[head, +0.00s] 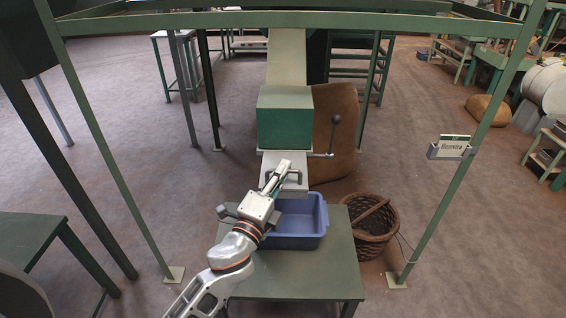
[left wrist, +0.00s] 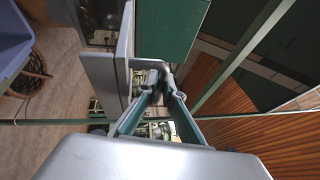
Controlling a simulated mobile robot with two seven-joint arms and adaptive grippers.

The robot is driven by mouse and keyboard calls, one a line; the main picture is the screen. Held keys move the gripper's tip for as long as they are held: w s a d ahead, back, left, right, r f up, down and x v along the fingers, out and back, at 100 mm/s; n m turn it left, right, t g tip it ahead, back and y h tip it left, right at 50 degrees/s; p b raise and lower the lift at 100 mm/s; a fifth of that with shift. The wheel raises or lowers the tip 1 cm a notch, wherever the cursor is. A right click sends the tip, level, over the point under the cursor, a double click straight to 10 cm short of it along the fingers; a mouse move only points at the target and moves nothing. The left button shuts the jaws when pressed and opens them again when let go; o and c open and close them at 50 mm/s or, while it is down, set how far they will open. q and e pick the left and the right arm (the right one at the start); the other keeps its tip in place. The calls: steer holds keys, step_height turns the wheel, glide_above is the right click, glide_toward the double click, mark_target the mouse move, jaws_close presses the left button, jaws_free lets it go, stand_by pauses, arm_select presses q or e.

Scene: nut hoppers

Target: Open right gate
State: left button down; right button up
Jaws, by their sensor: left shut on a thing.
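A pale grey gate plate (head: 297,161) sits at the mouth of the green hopper box (head: 285,118), above the blue bin. It carries a dark bar handle (head: 300,178). My left gripper (head: 275,178) reaches up to this handle. In the left wrist view my left gripper (left wrist: 160,92) has its fingertips closed on the grey handle (left wrist: 166,69), beside the gate plate (left wrist: 104,78). The green box (left wrist: 172,28) shows just beyond. My arm and gripper hide part of the plate and handle in the head view. My right gripper is not in view.
A blue bin (head: 320,228) stands on a green table (head: 342,262) below the gate. A wicker basket (head: 383,242) is at its right. A lever with a dark ball knob (head: 336,119) stands right of the box. Green frame posts (head: 440,215) flank the area.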

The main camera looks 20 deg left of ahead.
arm_select(q)
steer(key=c, duration=2.4)
jaws_free()
steer(key=shift+c, duration=0.2)
steer(key=shift+s, duration=0.1)
steer(key=v, duration=1.2)
steer(key=shift+f, duration=0.1)
steer(key=s+f+n+g, duration=0.3)
steer(key=s+f+n, duration=0.1)
steer(key=f, duration=0.6)
steer(key=s+f+n+g, duration=0.3)
steer(key=s+f+n, duration=0.2)
steer(key=f, duration=0.5)
steer(key=s+f+n+g, duration=0.3)
steer(key=s+f+n, duration=0.2)
steer(key=f, duration=0.5)
steer(key=shift+s+a+n, duration=0.25)
steer(key=shift+a+n, duration=0.1)
steer(key=shift+n, duration=0.75)
